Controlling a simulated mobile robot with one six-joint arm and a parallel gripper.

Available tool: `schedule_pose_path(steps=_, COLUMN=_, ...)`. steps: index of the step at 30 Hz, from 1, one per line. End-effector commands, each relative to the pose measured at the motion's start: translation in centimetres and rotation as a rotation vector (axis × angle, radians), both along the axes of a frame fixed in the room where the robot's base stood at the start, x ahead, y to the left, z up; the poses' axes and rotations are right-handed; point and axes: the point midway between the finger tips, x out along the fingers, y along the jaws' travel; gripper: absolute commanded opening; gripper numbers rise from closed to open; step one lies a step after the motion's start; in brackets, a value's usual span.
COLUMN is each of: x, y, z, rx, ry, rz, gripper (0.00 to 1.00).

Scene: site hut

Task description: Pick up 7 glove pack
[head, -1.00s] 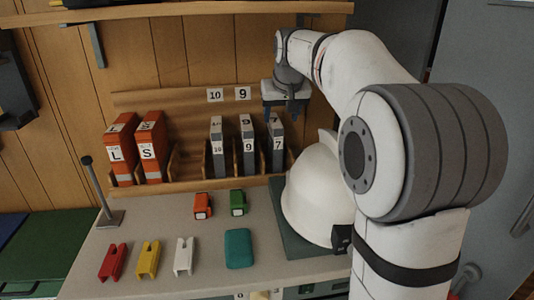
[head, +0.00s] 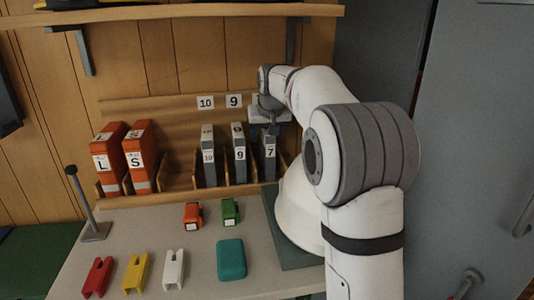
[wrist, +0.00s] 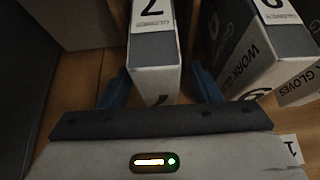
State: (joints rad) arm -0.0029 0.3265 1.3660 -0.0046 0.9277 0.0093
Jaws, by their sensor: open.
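The grey-white glove pack marked 7 (head: 269,153) stands upright in the rack at the right end of its row. In the wrist view, pack 7 (wrist: 153,60) lies between my two blue fingers. My gripper (head: 271,128) is open directly above the pack, pointing down, with its fingertips at about the pack's top end. In the wrist view my gripper (wrist: 159,80) has one finger on each side of the pack, with a gap on the right side; contact on the left is hard to tell. My arm covers part of the rack's right end.
Glove packs 9 (head: 239,157) and 10 (head: 208,158) stand to the left, pack 9 close by my right finger in the wrist view. Orange L (head: 105,163) and S (head: 139,160) packs stand further left. A white helmet (head: 293,215) sits just in front, right.

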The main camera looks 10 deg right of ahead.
Motion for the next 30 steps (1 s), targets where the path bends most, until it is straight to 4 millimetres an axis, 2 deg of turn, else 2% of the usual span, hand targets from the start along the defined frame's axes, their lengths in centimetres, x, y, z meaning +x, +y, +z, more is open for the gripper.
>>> schedule_pose_path(steps=24, x=-0.02, y=0.14, z=-0.50, rx=0.000, ry=0.001, rz=0.002, gripper=0.57)
schedule_pose_path(steps=30, x=-0.02, y=0.17, z=-0.50, rx=0.000, ry=0.001, rz=0.002, gripper=0.42)
